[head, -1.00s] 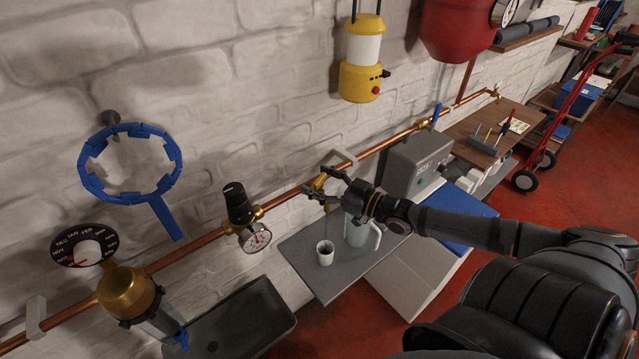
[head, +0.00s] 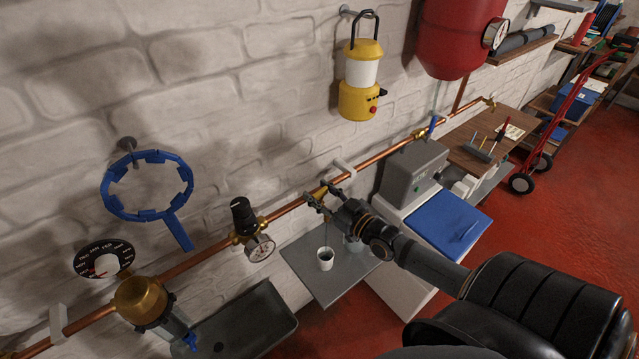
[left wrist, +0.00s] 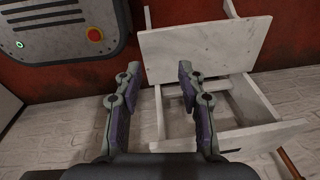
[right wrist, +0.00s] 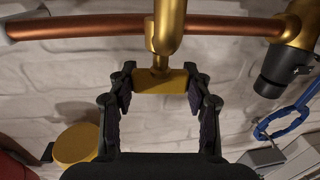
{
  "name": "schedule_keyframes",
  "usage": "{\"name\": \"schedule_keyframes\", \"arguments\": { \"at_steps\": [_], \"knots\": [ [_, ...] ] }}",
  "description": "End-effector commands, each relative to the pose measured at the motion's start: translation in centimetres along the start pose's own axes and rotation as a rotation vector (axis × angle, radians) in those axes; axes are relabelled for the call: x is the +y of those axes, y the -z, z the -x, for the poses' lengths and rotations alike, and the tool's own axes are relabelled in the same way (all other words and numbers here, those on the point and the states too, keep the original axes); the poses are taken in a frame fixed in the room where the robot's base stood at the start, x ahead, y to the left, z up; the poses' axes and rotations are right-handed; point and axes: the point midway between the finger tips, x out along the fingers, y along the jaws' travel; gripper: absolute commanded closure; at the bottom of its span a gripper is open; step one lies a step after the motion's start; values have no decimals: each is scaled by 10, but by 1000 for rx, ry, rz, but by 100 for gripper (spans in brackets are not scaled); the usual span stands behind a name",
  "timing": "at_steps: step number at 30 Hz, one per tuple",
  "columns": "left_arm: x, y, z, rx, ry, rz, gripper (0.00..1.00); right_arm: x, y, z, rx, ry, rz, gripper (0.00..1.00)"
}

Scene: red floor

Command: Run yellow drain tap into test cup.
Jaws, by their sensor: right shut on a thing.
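The yellow drain tap (head: 319,192) sits on the copper pipe, largely covered by my right gripper (head: 327,198) in the head view. In the right wrist view, the tap's yellow handle (right wrist: 160,80) lies between the fingers of my right gripper (right wrist: 160,92), which is shut on it. The white test cup (head: 325,262) stands upright on a grey shelf (head: 312,282) below the tap. A thin upright line shows above the cup; I cannot tell whether it is water. My left gripper (left wrist: 157,78) is open and empty, in the left wrist view.
A grey jug (head: 353,244), partly hidden by my right arm, stands beside the cup. A pressure gauge (head: 260,247) and black-knobbed valve (head: 243,216) sit left along the pipe. A grey box (head: 412,172) is to the right. A grey basin (head: 240,325) lies lower left.

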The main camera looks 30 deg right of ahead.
Motion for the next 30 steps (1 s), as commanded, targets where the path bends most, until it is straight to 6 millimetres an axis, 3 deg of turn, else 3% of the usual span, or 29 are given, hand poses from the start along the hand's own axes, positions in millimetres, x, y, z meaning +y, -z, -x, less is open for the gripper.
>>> {"name": "schedule_keyframes", "arguments": {
  "at_steps": [1, 6, 19, 20, 21, 25, 30],
  "knots": [
    [-2, 2, 19, 0, 0, 0, 60, 0, 10, 0, 2, -32, -7, 82],
    [-4, 4, 42, 0, 1, 0, 60, 0, 8, -1, 1, -108, -4, 82],
    [-5, 5, 44, 1, 2, -1, 60, -2, 1, -1, 1, -135, 0, 82],
    [-5, 5, 44, 2, 2, -1, 60, -2, 1, -1, 1, -135, 0, 49],
    [-5, 5, 44, 2, 2, -1, 60, -2, 1, -1, 1, -134, 0, 44],
    [-5, 5, 44, 2, 2, -1, 60, -2, 1, -1, 0, -134, 0, 26],
    [-5, 5, 44, 2, 2, -1, 60, -2, 1, -1, -1, -134, 0, 26]
  ]
}}
